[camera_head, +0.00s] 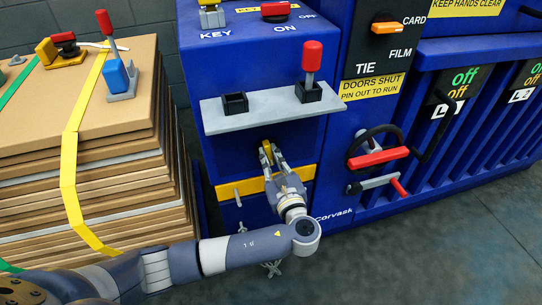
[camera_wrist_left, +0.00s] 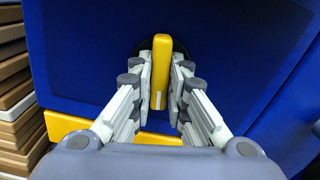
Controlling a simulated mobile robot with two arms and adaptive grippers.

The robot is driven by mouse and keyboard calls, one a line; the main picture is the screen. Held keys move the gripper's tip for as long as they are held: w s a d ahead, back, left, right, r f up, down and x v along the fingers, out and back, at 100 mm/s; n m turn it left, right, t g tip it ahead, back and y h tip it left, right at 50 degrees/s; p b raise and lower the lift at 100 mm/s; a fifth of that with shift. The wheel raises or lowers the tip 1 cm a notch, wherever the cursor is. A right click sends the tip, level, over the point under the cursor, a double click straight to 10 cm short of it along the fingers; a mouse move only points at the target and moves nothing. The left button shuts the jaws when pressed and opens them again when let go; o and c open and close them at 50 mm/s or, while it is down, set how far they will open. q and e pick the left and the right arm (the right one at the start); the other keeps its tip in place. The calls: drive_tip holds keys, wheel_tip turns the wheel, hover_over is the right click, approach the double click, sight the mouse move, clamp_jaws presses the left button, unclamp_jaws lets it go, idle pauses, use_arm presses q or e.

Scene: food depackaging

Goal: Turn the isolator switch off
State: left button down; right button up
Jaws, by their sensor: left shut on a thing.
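A yellow upright bar handle (camera_wrist_left: 161,75) on a dark round base sits on the blue machine's front face. It also shows in the head view (camera_head: 266,149), small and partly covered by my fingers. My left gripper (camera_head: 271,155) is shut on this handle, with a finger on each side in the left wrist view (camera_wrist_left: 161,85). A red knob (camera_head: 276,9) on a yellow plate sits on the machine's upper panel, between the words ON and OFF. I cannot tell from a label which of the two is the isolator switch. My right gripper is not in view.
A grey shelf (camera_head: 220,122) with a red-topped lever (camera_head: 312,58) juts out above my left gripper. A handwheel with a red bar (camera_head: 378,158) is to the right. Strapped cardboard (camera_head: 40,130) stands at left. The floor (camera_head: 450,240) at lower right is clear.

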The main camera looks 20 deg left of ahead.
use_arm(q)
drive_tip(key=n, duration=0.2)
drive_tip(key=shift+f+n, duration=0.1)
drive_tip(key=shift+n, duration=2.1)
drive_tip(key=n+b, duration=0.2)
drive_tip(key=n, duration=0.3)
drive_tip(key=shift+f+b, duration=0.15)
drive_tip(key=shift+b, duration=0.15)
drive_tip(key=n+b, duration=0.2)
drive_tip(key=n, duration=0.1)
drive_tip(key=shift+n, duration=0.7)
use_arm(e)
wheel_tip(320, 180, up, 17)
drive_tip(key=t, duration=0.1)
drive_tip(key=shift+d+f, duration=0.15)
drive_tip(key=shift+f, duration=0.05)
use_arm(q)
drive_tip(key=c, duration=1.6)
unclamp_jaws()
drive_tip(key=shift+r, duration=0.25)
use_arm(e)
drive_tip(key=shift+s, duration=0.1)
use_arm(q)
drive_tip(key=shift+o, duration=0.2)
